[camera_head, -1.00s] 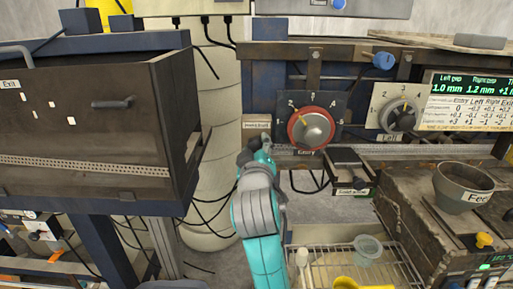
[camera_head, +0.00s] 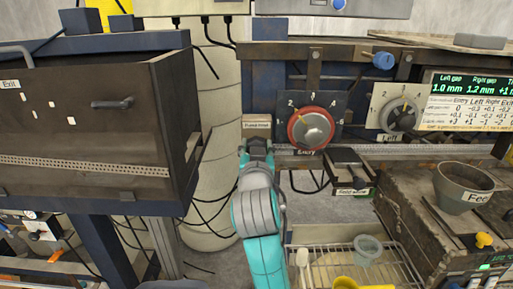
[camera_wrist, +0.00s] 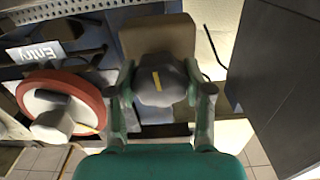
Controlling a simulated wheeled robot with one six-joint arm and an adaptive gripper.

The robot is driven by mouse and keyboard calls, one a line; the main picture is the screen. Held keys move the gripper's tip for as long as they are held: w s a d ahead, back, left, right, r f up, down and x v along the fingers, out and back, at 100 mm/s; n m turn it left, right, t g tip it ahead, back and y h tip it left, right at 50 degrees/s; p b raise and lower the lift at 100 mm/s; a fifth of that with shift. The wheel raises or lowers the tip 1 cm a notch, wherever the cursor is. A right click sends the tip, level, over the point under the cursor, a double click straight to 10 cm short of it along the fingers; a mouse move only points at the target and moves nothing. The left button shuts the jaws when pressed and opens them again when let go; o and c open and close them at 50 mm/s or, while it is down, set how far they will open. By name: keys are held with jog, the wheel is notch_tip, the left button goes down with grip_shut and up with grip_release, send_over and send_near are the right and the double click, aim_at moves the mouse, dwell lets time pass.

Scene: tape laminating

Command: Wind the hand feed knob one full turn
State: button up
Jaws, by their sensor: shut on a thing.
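The hand feed knob (camera_wrist: 162,84) is a dark round knob with a yellow mark, seen in the wrist view in front of a brown block. The mark runs nearly up and down in that view, tilted slightly. My gripper (camera_wrist: 162,92) has a finger on each side of the knob and is shut on it. In the head view my gripper (camera_head: 256,152) is just below a small labelled block (camera_head: 257,124), left of the Entry dial. The knob is hidden there behind my gripper.
The red-rimmed Entry dial (camera_head: 311,128) is close to the right of my gripper; it also shows in the wrist view (camera_wrist: 60,106). The Left dial (camera_head: 398,116) is further right. A dark cabinet (camera_head: 100,125) stands at left. A wire rack (camera_head: 330,270) lies below.

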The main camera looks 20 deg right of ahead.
jog(key=m, duration=0.4)
jog(key=shift+m, duration=0.3)
jog(key=m, duration=0.3)
jog(key=shift+m, duration=0.3)
jog(key=m, duration=0.4)
jog(key=shift+m, duration=2.2)
jog(key=o, duration=1.2)
jog(key=shift+c, duration=0.2)
